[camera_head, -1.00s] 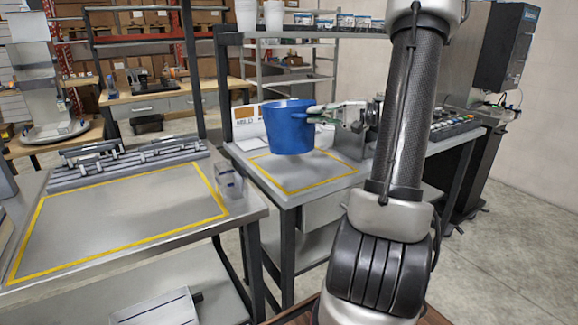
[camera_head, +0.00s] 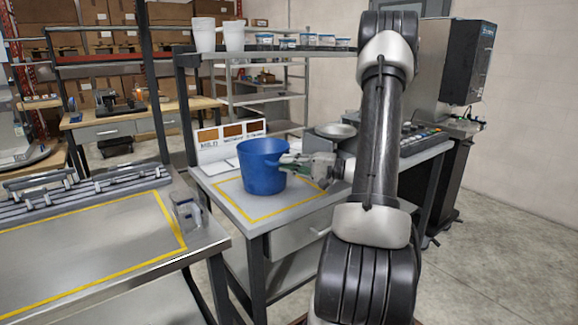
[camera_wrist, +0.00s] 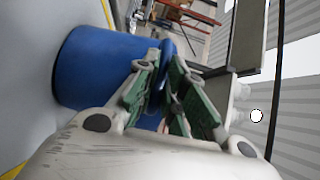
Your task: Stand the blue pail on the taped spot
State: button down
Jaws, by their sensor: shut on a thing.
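The blue pail (camera_head: 263,168) is upright over the yellow-taped square (camera_head: 287,211) on the middle grey table. It also fills the left of the wrist view (camera_wrist: 92,68). My gripper (camera_head: 293,160) reaches in from the right and is shut on the pail's rim side; its green-padded fingers show in the wrist view (camera_wrist: 163,66). The pail's base appears within the tape outline, low over the tabletop; I cannot tell whether it touches. The back part of the tape is hidden behind the pail.
A labelled panel (camera_head: 222,141) stands behind the pail. A round metal pan (camera_head: 335,131) and a keyed machine (camera_head: 413,138) are to the right. White cups stand on the shelf above.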

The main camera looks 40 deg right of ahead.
jog(key=shift+f, duration=0.25)
jog(key=c, duration=1.5)
grip_release()
